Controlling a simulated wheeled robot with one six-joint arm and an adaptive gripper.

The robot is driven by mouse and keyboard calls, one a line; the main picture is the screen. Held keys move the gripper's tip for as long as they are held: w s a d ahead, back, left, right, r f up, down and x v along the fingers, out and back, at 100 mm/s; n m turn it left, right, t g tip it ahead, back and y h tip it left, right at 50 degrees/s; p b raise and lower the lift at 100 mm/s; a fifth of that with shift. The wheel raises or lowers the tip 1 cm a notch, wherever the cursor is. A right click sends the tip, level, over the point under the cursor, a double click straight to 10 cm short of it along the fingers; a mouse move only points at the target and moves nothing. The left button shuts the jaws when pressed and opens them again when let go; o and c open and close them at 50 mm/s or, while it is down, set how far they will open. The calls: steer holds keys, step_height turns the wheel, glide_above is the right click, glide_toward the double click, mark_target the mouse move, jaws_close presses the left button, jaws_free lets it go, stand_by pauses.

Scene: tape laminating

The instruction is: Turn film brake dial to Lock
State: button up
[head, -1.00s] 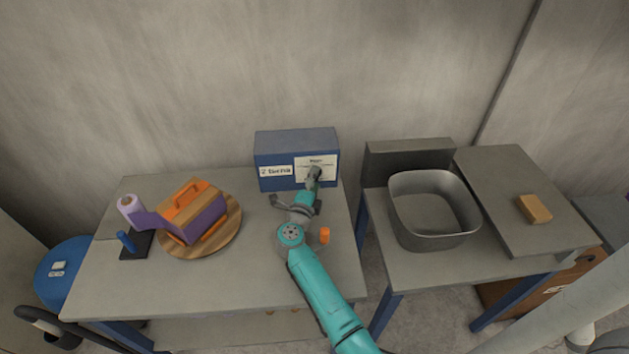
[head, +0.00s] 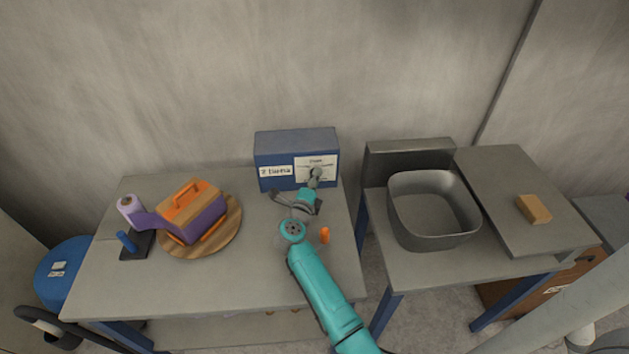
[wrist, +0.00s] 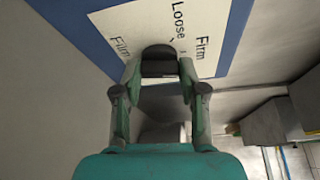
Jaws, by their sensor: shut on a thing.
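The film brake dial (wrist: 159,54) is a dark, rounded knob on a white label panel (wrist: 205,18). The panel reads "Loose" and "Firm", with "Film" at its left; I see no word "Lock". A short dark pointer line shows near "Loose". The panel is on the front of a blue box (head: 275,157) at the back of the table. My gripper (wrist: 160,72) is shut on the dial, one finger on each side of it. In the head view my gripper (head: 316,175) hides most of the dial.
An orange cylinder (head: 325,235) stands close to my wrist. A purple box with an orange handle (head: 192,212) sits on a round wooden board (head: 232,232) at the left. A grey basin (head: 432,232) stands on the right table. The table's front is clear.

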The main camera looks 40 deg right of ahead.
steer(key=m+y, duration=0.1)
steer(key=m, duration=0.1)
steer(key=shift+r+m, duration=0.1)
steer(key=shift+m, duration=0.3)
steer(key=shift+s+d+m+y, duration=0.1)
steer(key=shift+m+y, duration=1)
steer(key=shift+m, duration=0.4)
steer(key=o, duration=1.1)
steer(key=shift+o, duration=0.2)
steer(key=shift+r, duration=0.1)
steer(key=v, duration=1.2)
